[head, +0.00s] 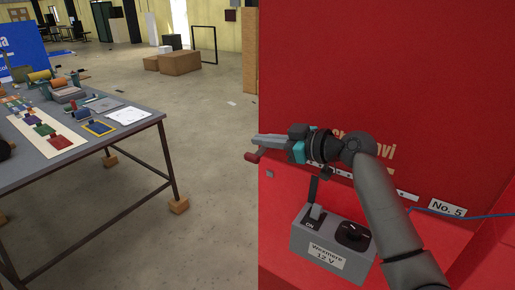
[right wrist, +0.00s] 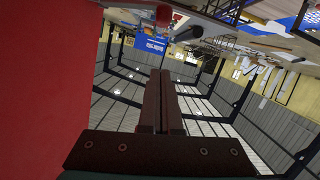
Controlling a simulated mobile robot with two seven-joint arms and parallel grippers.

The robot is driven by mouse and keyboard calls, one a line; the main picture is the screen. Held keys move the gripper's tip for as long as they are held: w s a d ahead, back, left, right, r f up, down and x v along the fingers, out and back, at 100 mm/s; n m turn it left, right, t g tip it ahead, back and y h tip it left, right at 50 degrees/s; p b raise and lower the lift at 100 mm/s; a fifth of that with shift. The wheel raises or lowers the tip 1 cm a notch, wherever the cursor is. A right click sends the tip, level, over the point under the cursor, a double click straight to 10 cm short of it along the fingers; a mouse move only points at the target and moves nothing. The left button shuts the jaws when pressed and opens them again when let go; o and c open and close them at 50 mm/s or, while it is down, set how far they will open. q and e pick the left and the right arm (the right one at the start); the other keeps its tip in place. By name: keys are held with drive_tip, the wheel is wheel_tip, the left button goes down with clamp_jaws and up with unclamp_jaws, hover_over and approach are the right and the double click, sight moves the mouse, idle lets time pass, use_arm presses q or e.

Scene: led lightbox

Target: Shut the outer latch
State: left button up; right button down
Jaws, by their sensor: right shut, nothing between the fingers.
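A large red box (head: 400,90) fills the right of the head view. A small dark red lever-like piece (head: 253,157) sticks out at its left edge; it may be the outer latch. My right gripper (head: 260,141) is shut and empty, pointing left across the box's front, with its tips just above this piece. I cannot tell whether they touch. In the right wrist view the shut fingers (right wrist: 161,80) point towards a small red piece (right wrist: 163,15) near the top, apparently the same one. Whether the latch is open or shut is unclear. My left gripper is out of view.
A grey 12 V power box (head: 332,246) with a switch and a knob stands below my right arm. A blue cable (head: 485,216) runs at the right. A grey table (head: 85,145) with several items stands at left, with open floor between.

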sight(249, 156)
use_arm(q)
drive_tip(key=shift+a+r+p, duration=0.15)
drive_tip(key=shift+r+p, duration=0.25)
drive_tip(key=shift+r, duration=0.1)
use_arm(e)
drive_tip(key=shift+w+a+f, duration=0.2)
drive_tip(key=shift+w+f, duration=0.15)
drive_tip(key=shift+f, duration=0.4)
drive_tip(key=shift+w+a+f, duration=0.25)
drive_tip(key=shift+w+f, duration=0.05)
drive_tip(key=shift+f, duration=0.45)
drive_tip(key=shift+w+a+f, duration=0.2)
drive_tip(key=shift+w+f, duration=0.15)
drive_tip(key=shift+f, duration=0.4)
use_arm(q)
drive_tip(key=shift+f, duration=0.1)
